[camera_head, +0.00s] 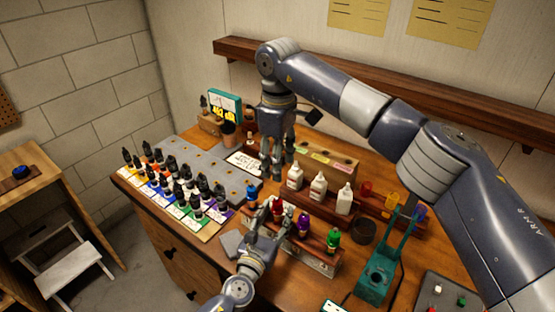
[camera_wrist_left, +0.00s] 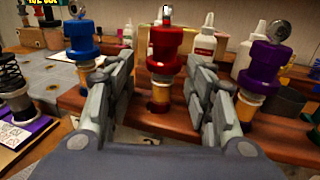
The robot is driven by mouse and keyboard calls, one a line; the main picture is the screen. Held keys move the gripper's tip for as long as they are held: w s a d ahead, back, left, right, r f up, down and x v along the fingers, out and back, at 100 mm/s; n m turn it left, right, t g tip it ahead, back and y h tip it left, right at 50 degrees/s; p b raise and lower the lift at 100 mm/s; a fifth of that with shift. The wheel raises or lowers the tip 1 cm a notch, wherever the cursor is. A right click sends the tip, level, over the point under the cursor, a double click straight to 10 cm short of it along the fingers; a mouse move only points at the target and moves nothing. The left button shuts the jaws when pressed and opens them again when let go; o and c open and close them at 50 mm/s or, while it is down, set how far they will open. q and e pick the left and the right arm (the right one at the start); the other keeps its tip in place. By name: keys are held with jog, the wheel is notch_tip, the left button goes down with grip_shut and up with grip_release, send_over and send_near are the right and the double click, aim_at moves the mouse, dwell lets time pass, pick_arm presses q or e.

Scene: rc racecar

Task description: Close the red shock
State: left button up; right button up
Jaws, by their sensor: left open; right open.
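The red shock (camera_wrist_left: 163,50) stands upright in a wooden rack between a blue shock (camera_wrist_left: 80,38) and a purple shock (camera_wrist_left: 263,65). It has a red cap and a clear amber-toned lower body. In the head view the red shock (camera_head: 277,208) is partly hidden by my left gripper. My left gripper (camera_head: 266,217) is open, with its fingers on either side of the red shock; in the left wrist view its fingers (camera_wrist_left: 160,95) appear apart from it. My right gripper (camera_head: 277,165) is open and points down above the table, behind the rack.
The shock rack (camera_head: 318,257) also holds a green shock (camera_head: 333,240). White bottles (camera_head: 318,187) stand behind it. Several black-spring shocks (camera_head: 170,165) stand on cards at the left. A teal stand (camera_head: 377,275) is at the right. A dark cup (camera_head: 363,231) stands nearby.

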pick_arm(q)
jog(key=v, duration=1.1)
jog(key=shift+s+a, duration=0.2)
jog(key=shift+s, duration=0.05)
